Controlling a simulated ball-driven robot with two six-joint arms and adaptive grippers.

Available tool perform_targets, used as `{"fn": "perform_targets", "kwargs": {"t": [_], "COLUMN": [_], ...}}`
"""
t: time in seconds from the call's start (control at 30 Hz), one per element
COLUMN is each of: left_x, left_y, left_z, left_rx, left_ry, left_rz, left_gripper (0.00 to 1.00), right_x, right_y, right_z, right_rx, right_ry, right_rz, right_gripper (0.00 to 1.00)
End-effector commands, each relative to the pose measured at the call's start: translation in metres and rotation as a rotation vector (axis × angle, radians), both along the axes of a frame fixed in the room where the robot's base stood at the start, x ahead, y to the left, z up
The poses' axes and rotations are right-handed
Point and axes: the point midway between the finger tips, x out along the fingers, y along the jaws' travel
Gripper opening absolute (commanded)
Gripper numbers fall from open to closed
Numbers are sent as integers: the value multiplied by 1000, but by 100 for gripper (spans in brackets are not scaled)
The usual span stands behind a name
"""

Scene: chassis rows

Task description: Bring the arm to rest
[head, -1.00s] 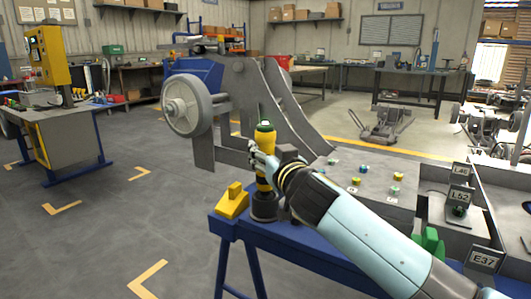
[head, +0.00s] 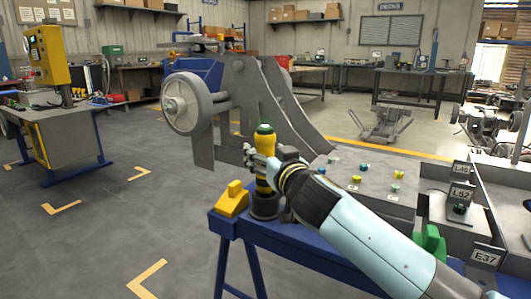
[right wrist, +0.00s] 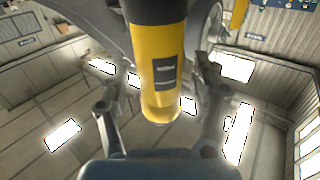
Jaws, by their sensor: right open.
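My right gripper (head: 258,160) is open at a yellow and black tool with a green top (head: 265,150), which stands upright in a dark round holder (head: 265,205) on the blue stand. In the right wrist view the tool (right wrist: 160,75) shows between the two spread fingers of the gripper (right wrist: 160,105), with a gap on each side. In the head view the fingers overlap the tool's middle, and part of it is hidden behind them. My left gripper is in neither current view.
A yellow block (head: 232,200) sits left of the holder. A grey chassis with a wheel (head: 187,104) rises close behind. A panel with coloured knobs (head: 370,185), green blocks (head: 432,242) and labelled plates (head: 486,259) lie to the right. Open floor (head: 110,230) is at left.

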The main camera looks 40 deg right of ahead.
Motion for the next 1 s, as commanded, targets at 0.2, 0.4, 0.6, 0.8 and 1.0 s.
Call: {"fn": "perform_targets", "kwargs": {"t": [0.2,0.4,0.6,0.8,1.0], "left_x": [-1,-1,-1,0,16], "left_y": [-2,-2,-2,-2,-2], "left_z": [0,0,0,2,35], "left_rx": [-3,-3,-3,-3,-2], "left_ry": [1,1,1,0,-27], "left_rz": [1,1,1,1,1], "left_gripper": [48,48,48,48,48], "right_x": [-32,-60,-73,-73,-72], "right_y": [8,15,18,18,18], "right_z": [-1,-1,0,3,51], "right_rx": [0,0,0,0,0], "right_ry": [2,0,-1,-3,-30], "right_rz": [1,1,1,1,1], "right_gripper": [64,64,64,64,64]}}
